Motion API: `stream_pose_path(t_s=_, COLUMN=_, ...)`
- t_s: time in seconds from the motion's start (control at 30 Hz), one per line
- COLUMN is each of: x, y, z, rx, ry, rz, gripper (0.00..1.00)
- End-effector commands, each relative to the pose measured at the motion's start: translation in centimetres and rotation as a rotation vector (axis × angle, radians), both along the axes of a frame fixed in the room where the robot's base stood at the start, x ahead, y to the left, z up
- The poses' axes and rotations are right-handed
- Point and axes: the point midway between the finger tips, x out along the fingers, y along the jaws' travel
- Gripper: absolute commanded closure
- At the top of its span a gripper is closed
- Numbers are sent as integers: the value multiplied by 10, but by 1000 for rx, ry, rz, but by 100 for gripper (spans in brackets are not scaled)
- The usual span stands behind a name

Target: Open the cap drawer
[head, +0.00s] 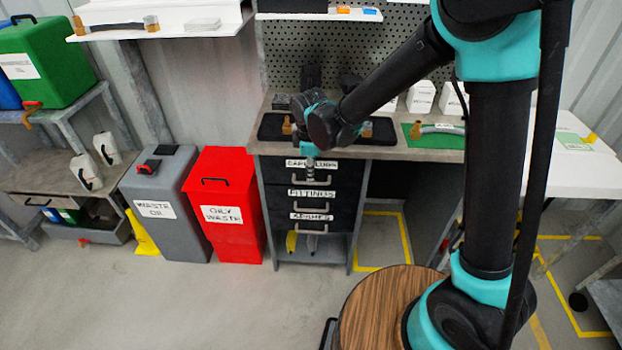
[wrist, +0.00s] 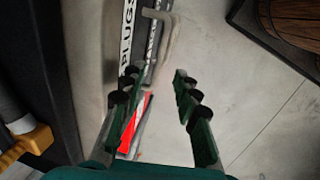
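The cap drawer (head: 268,167) is the top dark drawer of the bench cabinet, and its front looks flush with the drawers below. Its white label (head: 297,162) is partly hidden by my gripper; "PLUGS" is readable on the label in the wrist view (wrist: 127,38). Its pale bar handle (wrist: 168,38) lies ahead of my fingers in the wrist view, roughly in line with the gap between them. My gripper (wrist: 155,88) is open and empty, pointing down along the drawer front. In the head view my gripper (head: 310,168) is small and overlaps the handle; contact cannot be told.
Below are the fittings drawer (head: 312,193) and another labelled drawer (head: 310,216), both with bar handles. The worktop (head: 390,153) above holds dark trays and a green mat (head: 432,138). A red waste bin (head: 225,200) stands left of the cabinet. The floor in front is clear.

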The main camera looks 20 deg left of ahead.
Motion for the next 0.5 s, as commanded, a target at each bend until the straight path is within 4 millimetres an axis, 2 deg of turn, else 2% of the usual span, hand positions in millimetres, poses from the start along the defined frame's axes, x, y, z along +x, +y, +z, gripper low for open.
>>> stream_pose_path(t_s=0.2, x=7, y=2, z=-34, rx=0, ry=0, rz=-1, gripper=69)
stream_pose_path(t_s=0.5, x=10, y=3, z=-54, rx=0, ry=0, rz=-1, gripper=69)
